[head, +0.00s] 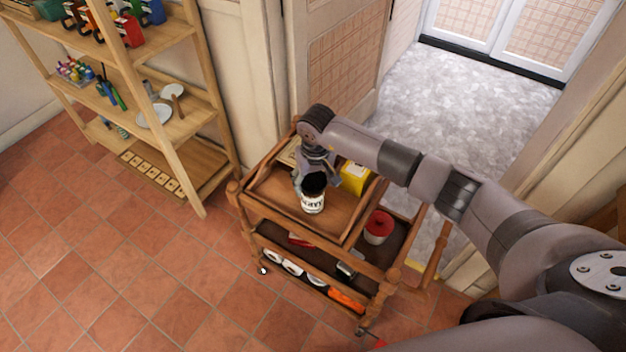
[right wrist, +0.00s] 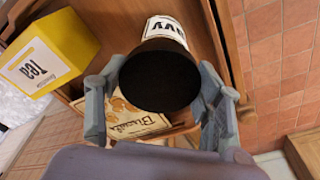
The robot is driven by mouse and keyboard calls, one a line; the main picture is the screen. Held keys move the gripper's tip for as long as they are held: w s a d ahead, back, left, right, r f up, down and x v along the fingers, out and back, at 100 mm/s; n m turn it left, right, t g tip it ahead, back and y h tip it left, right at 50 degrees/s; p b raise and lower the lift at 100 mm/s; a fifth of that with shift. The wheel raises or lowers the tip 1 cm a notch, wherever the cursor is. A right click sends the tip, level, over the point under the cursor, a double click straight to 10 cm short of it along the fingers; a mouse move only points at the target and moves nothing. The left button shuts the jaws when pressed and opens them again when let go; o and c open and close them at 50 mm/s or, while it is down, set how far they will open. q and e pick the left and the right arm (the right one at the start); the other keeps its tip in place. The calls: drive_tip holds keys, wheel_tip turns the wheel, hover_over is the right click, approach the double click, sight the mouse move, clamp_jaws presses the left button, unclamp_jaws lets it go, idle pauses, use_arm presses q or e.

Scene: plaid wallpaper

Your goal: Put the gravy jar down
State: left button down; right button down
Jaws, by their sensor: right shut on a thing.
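The gravy jar (head: 313,201) is white with dark lettering and a black lid, and it is at the top tray of a wooden trolley (head: 280,197). In the right wrist view its black lid (right wrist: 158,76) faces the camera, with part of the white label (right wrist: 165,29) showing. My right gripper (head: 318,178) is shut on the jar, with a finger on each side of the lid in the right wrist view (right wrist: 160,108). I cannot tell whether the jar's base touches the tray. My left gripper is not in view.
A yellow tea box (head: 355,177) and a biscuit pack (right wrist: 135,119) share the top tray. A red-lidded container (head: 379,226) stands on a lower level. A wooden shelf (head: 178,100) stands at the left. The tray's front is clear.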

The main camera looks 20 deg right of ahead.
drive_tip(key=shift+c, duration=2.3)
unclamp_jaws()
drive_tip(key=shift+r, duration=0.1)
drive_tip(key=shift+r, duration=0.3)
wheel_tip(320, 180, up, 11)
drive_tip(key=s, duration=0.1)
drive_tip(key=shift+s+r, duration=0.15)
drive_tip(key=shift+s, duration=0.1)
